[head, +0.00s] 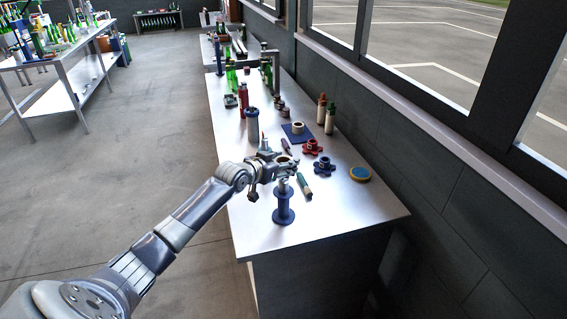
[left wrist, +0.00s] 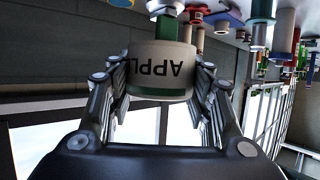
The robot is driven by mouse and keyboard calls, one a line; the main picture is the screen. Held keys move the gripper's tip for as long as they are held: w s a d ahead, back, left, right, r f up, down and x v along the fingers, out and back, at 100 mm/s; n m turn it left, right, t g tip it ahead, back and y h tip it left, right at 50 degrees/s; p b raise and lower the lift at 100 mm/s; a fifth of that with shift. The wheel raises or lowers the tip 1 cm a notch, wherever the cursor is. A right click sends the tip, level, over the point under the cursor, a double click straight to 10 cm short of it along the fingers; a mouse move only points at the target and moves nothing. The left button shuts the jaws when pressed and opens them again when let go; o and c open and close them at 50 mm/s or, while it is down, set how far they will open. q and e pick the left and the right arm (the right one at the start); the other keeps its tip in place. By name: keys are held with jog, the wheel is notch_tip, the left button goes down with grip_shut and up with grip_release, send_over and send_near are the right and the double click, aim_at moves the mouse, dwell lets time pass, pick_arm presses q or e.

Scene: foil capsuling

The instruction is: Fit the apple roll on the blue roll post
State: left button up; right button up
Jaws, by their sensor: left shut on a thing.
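The apple roll (left wrist: 162,70) is a cream roll with a green band and the letters "APPL" showing upside down in the left wrist view. My left gripper (head: 284,164) is shut on it, one finger on each side. In the head view the roll (head: 285,160) shows only as a small ring at the fingertips. A blue post with wide flanges (head: 283,206) and a pale upper end stands near the table's front edge. The gripper and roll are just above and behind its top in the picture. I cannot tell whether they touch. My right gripper is not in view.
A screwdriver-like tool (head: 304,187) lies right of the post. The table's front right is clear.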

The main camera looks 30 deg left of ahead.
aim_at(280, 183)
pick_arm(q)
jog(key=shift+f+b, duration=0.95)
jog(key=shift+f, duration=0.55)
jog(key=shift+f+b, duration=1.6)
jog(key=shift+f, duration=0.8)
jog(key=o, duration=1.1)
jog(key=shift+r, duration=0.1)
jog(key=shift+s+r, duration=0.15)
jog(key=shift+s, duration=0.45)
jog(key=v, duration=1.1)
jog(key=shift+w+r, duration=0.1)
